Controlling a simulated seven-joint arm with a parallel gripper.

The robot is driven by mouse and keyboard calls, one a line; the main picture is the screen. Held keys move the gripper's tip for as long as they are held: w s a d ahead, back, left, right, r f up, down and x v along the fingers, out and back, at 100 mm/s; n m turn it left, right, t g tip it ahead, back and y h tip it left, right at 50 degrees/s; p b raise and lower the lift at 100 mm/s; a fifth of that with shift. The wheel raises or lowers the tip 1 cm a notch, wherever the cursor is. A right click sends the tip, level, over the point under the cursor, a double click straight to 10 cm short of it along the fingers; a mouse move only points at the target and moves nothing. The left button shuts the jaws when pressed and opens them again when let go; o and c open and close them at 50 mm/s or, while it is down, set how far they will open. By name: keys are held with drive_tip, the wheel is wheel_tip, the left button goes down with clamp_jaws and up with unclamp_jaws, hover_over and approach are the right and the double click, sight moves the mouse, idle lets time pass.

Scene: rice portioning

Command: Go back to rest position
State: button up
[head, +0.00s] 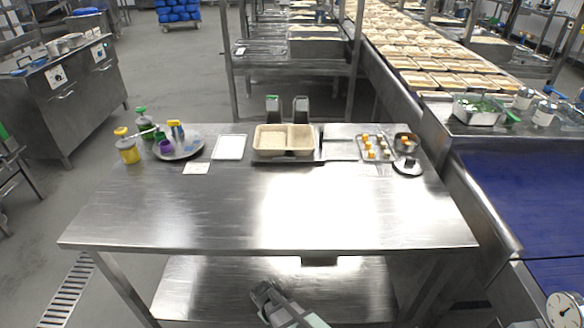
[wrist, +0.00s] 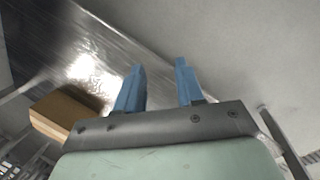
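My gripper (wrist: 158,68) is open in the wrist view. Its two blue fingers stand apart, with nothing between them. In the head view part of my arm (head: 285,305) shows at the bottom, in front of the steel table (head: 200,215) and below its top. The fingers cannot be made out there. The gripper is clear of the things on the tabletop. A beige two-compartment container (head: 287,153) stands at the table's back middle.
A round tray (head: 190,153) with bottles beside it is at the back left, near a white tray (head: 229,147). A tray with small yellow and white pieces (head: 376,156) is at the back right. The tabletop's front is bare. A brown block (wrist: 65,112) shows in the wrist view.

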drive_tip(key=s+d+f+m+g, duration=0.35)
drive_tip(key=s+d, duration=0.65)
drive_tip(key=d, duration=0.4)
drive_tip(key=s+d+m+g+y, duration=0.1)
drive_tip(key=s+d+m+g, duration=0.1)
drive_tip(key=s, duration=0.4)
drive_tip(key=s+d+m+g+y, duration=0.1)
drive_tip(key=s+d+m, duration=0.2)
drive_tip(key=s+d, duration=0.2)
drive_tip(key=shift+s+d+g+y, duration=0.25)
drive_tip(key=shift+s+g+y, duration=0.1)
drive_tip(key=shift+s, duration=0.85)
